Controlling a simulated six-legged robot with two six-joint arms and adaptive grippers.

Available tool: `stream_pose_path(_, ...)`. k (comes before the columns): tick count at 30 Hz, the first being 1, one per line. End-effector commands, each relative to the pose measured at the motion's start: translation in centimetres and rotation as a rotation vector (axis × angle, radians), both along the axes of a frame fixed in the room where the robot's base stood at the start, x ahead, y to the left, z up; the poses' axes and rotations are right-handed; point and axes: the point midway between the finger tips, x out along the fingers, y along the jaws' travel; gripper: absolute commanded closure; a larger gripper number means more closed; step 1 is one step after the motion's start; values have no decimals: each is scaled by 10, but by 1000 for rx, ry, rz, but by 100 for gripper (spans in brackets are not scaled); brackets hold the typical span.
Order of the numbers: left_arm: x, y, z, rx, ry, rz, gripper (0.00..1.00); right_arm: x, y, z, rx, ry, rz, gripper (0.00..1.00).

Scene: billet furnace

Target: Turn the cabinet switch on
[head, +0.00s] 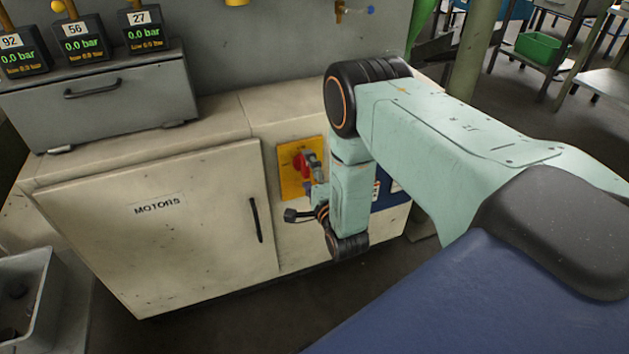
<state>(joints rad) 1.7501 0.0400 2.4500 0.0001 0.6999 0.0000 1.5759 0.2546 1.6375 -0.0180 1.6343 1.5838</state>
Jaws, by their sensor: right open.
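The cabinet (100,216) is cream-coloured, with a closed door labelled MOTORS and a black vertical handle. To the right of the door is the cabinet switch, a red rotary knob (299,164) on a yellow plate (288,184). My right arm comes in from the right and its wrist hangs in front of the cabinet. My right gripper (312,166) is at the knob, small in view and partly hidden by the wrist. It is open; I cannot tell whether its fingers touch the knob. The knob's exact angle is hard to read. My left gripper is not in view.
A grey drawer box (105,105) stands on the cabinet top, with several pressure displays (78,42) on it. A grey bin (28,300) is at the lower left. A green crate (538,47) sits on a rack at the back right. The dark floor before the cabinet is clear.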

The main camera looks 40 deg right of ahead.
Motion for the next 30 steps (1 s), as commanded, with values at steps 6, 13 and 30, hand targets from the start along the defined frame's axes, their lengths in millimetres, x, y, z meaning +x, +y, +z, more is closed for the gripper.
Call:
stream_pose_path(6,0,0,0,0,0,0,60,-38,9,-1,1,5,0,13)
stream_pose_path(13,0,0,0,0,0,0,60,-83,20,-1,0,3,0,13)
stream_pose_path(30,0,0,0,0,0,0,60,-111,27,1,0,-2,-1,13)
